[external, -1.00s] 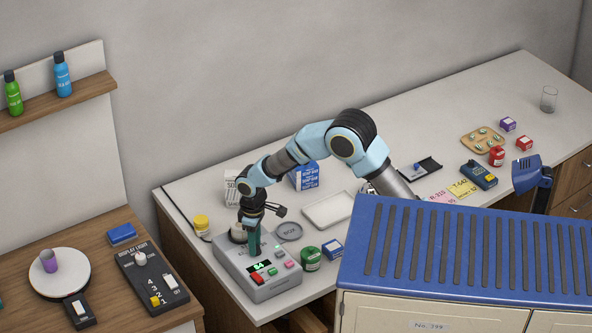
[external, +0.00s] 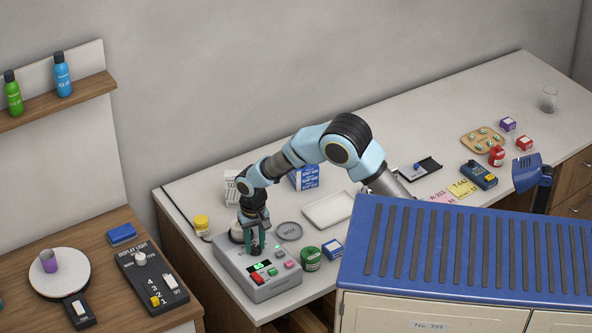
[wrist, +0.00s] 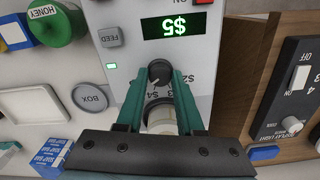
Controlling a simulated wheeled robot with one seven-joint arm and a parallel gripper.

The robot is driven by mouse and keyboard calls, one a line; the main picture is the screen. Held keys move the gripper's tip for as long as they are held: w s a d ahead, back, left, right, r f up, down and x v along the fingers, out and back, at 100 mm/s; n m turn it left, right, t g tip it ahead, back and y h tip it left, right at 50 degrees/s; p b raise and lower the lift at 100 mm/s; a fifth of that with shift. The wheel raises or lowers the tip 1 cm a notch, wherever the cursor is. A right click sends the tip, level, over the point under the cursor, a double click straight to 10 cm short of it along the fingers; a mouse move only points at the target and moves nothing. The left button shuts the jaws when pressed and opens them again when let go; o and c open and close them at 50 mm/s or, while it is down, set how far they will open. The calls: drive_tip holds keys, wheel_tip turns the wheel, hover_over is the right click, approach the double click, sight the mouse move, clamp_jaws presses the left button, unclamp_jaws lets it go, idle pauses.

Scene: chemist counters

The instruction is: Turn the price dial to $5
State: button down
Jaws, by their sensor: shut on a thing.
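The grey price machine (external: 272,289) stands at the counter's left front corner. Its green display (wrist: 175,27) reads $5, upside down in the wrist view. The black price dial (wrist: 160,72) sits between my two green fingertips in the wrist view, with printed price marks beside it. My gripper (external: 256,250) points down over the machine in the external view and is shut on the dial. The gripper covers the dial in the external view and hides some of its marks in the wrist view.
A green honey jar (external: 310,258) and a small blue box (external: 332,248) stand right of the machine.

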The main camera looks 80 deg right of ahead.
sight(255, 247)
drive_tip(key=shift+m, duration=0.6)
drive_tip(key=c, duration=0.5)
unclamp_jaws()
drive_tip(key=shift+c, duration=0.2)
wheel_tip(255, 247, up, 11)
drive_tip(key=b, duration=0.2)
drive_tip(key=shift+f, duration=0.1)
drive_tip(key=s+a+f+n+t, duration=0.1)
drive_tip(key=s+a+f+n, duration=0.1)
drive_tip(key=s+a+n, duration=0.35)
drive_tip(key=s+a+f+n, duration=0.2)
drive_tip(key=s+f, duration=0.1)
drive_tip(key=s, duration=0.6)
drive_tip(key=s+a+f+n+t, duration=0.1)
drive_tip(key=s+a+f+n, duration=0.2)
drive_tip(key=s, duration=0.5)
wheel_tip(255, 247, up, 12)
drive_tip(key=p, duration=1)
drive_tip(key=shift+a+n+p, duration=0.25)
drive_tip(key=shift+n+p, duration=0.15)
drive_tip(key=shift+n, duration=0.05)
